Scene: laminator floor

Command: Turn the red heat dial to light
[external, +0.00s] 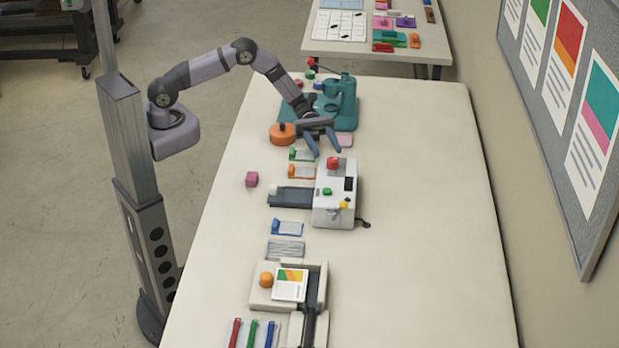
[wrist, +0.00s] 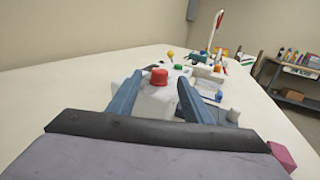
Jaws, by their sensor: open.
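The red heat dial (external: 333,163) sits on top of the white laminator box (external: 330,205), near its far end in the external view. In the wrist view the red dial (wrist: 159,76) stands ahead, between the open fingers. My gripper (external: 325,150) is open and empty. In the external view its fingertips point down towards the dial, close to it on its far side. The wrist view shows both blue-grey fingers (wrist: 157,92) spread wide with a gap around the dial in the picture. I cannot tell any dial markings or the light setting.
A teal press (external: 341,100) and an orange round thing (external: 282,134) stand behind my gripper. The table's right side is clear.

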